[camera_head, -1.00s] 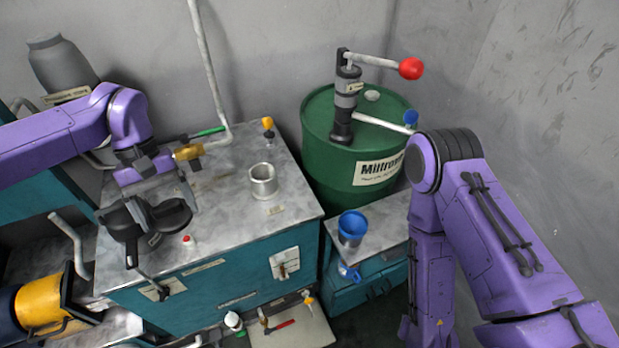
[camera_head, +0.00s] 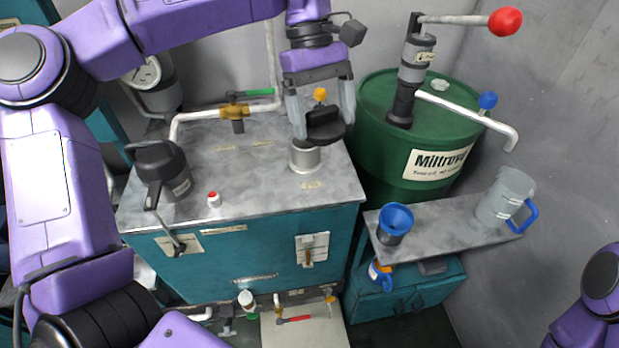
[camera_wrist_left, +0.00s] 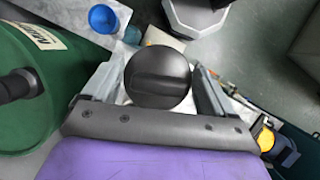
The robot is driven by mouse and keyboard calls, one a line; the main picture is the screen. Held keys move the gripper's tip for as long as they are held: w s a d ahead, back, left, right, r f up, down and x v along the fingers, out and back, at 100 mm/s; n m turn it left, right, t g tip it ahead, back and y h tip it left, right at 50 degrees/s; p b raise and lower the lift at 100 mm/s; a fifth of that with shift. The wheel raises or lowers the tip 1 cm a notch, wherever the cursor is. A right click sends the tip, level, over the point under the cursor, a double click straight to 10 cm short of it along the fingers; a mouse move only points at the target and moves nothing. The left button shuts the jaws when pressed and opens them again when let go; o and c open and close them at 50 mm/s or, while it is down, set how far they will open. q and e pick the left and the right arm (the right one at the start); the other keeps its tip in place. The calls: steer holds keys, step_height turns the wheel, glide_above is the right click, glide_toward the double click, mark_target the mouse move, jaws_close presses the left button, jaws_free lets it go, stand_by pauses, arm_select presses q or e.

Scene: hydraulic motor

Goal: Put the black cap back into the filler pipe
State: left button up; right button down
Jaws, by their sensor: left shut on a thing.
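The black cap (camera_head: 324,126) is held between the fingers of my left gripper (camera_head: 322,112), just above the filler pipe. In the left wrist view the round black cap (camera_wrist_left: 158,77), with a raised bar across its top, sits between the two fingers (camera_wrist_left: 155,88). The filler pipe (camera_head: 304,157) is a short grey metal cylinder on top of the teal cabinet. The cap overlaps its upper right edge in the head view; I cannot tell whether they touch. In the wrist view the cap hides the pipe. My right gripper is out of view.
A brass valve with a green handle (camera_head: 237,110) stands behind. A green drum (camera_head: 375,160) with a hand pump (camera_head: 408,85) and a shelf with a blue funnel (camera_head: 394,222) are right.

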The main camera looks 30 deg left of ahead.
arm_select(q)
steer(key=shift+s+d+r+n, duration=0.1)
steer(key=shift+r+n, duration=0.05)
steer(key=shift+n, duration=0.25)
steer(key=shift+w+a+r, duration=0.2)
steer(key=shift+w, duration=0.05)
steer(key=w+a+f+p, duration=0.4)
steer(key=w+a+f, duration=0.4)
steer(key=w+f, duration=0.2)
steer(key=shift+a+f+p, duration=0.3)
steer(key=shift+f+p, duration=0.05)
steer(key=shift+f, duration=1)
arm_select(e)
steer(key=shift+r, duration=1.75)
arm_select(q)
steer(key=shift+f, duration=0.1)
steer(key=o, duration=0.9)
steer(key=shift+c, duration=0.2)
steer(key=p+v, duration=0.1)
steer(key=v, duration=1.1)
steer(key=shift+s+a, duration=0.2)
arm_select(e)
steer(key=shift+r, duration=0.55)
